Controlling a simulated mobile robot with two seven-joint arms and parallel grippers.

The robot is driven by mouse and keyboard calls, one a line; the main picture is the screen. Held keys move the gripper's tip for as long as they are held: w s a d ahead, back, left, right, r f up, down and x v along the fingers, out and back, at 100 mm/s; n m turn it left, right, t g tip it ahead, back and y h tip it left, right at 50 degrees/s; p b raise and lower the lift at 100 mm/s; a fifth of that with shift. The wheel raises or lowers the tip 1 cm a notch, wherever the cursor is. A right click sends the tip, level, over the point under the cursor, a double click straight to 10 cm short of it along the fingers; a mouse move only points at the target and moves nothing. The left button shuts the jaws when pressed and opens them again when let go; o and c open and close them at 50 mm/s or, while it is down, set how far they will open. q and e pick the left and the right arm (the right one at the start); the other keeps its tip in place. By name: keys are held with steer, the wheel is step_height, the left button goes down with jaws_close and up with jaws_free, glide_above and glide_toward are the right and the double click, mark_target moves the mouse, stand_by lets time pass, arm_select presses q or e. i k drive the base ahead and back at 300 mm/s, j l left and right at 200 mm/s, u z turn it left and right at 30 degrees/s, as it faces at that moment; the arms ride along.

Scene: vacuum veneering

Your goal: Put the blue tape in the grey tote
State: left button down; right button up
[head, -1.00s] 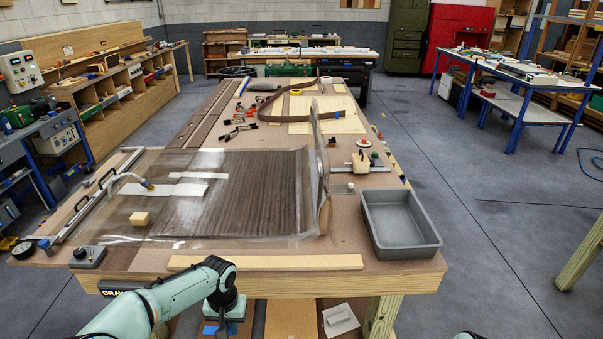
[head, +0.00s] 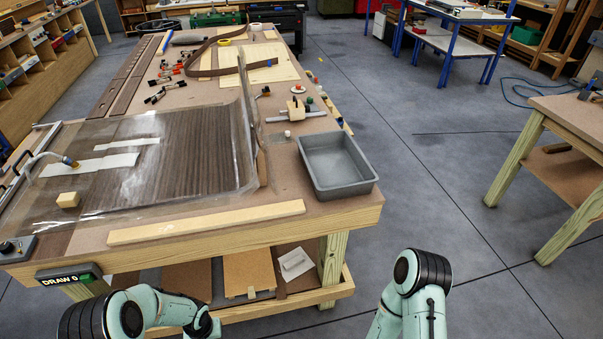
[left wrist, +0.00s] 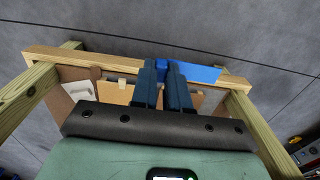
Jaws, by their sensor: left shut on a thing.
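The grey tote (head: 350,188) stands empty at the near right corner of the workbench in the head view. In the left wrist view, my left gripper (left wrist: 163,70) is shut on the blue tape (left wrist: 203,74). A small blue part shows between the fingertips and a flat blue piece extends to the right. In the head view my left arm is bent at the bottom left, and its gripper and the tape are out of sight. My right arm shows at the bottom right of the head view, with its gripper out of view.
A light wooden strip (head: 207,222) lies along the bench's near edge, left of the tote. The bagged dark veneer panel (head: 180,150) covers the left. A wooden block tool (head: 296,110) sits behind the tote. Floor right of the bench is clear up to another table (head: 560,130).

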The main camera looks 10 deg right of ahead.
mark_target(333, 170)
steer(key=i+l, duration=0.1)
steer(key=l, duration=0.6)
steer(key=i+l, duration=0.1)
steer(key=l, duration=0.55)
steer(key=i+l+u, duration=0.1)
steer(key=l, duration=0.6)
steer(key=i+l, duration=0.1)
steer(key=l, duration=0.6)
